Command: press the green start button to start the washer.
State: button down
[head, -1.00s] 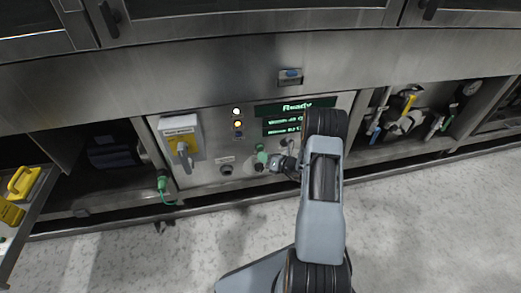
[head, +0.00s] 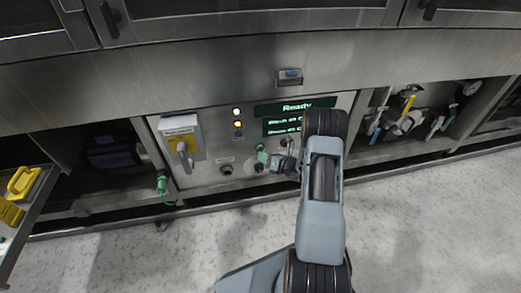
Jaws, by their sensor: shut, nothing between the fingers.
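The washer's control panel (head: 205,150) is set low in the steel front, and its display (head: 295,107) reads "Ready". A green control (head: 262,154), which looks like the start button, sits on the panel below and left of the display. My gripper (head: 268,164) is shut and empty. It is just below and right of the green control, close to the panel. The picture is too small to tell whether they touch. My arm hides the right part of the display and of the panel.
A yellow-and-grey rotary switch (head: 181,146) juts out left of the green control. White and amber lamps (head: 238,124) are above it. A green plug (head: 162,183) hangs at the panel's lower left. Valves and pipes (head: 402,118) fill the right bay. The floor (head: 420,220) is clear.

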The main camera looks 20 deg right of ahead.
jog(key=shift+w+d, duration=0.2)
jog(key=shift+w, duration=0.7)
dwell(1.5)
jog(key=shift+s, duration=0.2)
jog(key=shift+s+a, duration=0.2)
jog(key=shift+s, duration=0.5)
jog(key=shift+s+a+p, duration=0.25)
jog(key=shift+s+p, duration=0.2)
jog(key=shift+s, duration=0.8)
jog(key=shift+s+a+p, duration=0.25)
jog(key=shift+s+p, duration=0.15)
jog(key=shift+s, duration=0.8)
jog(key=shift+r, duration=0.1)
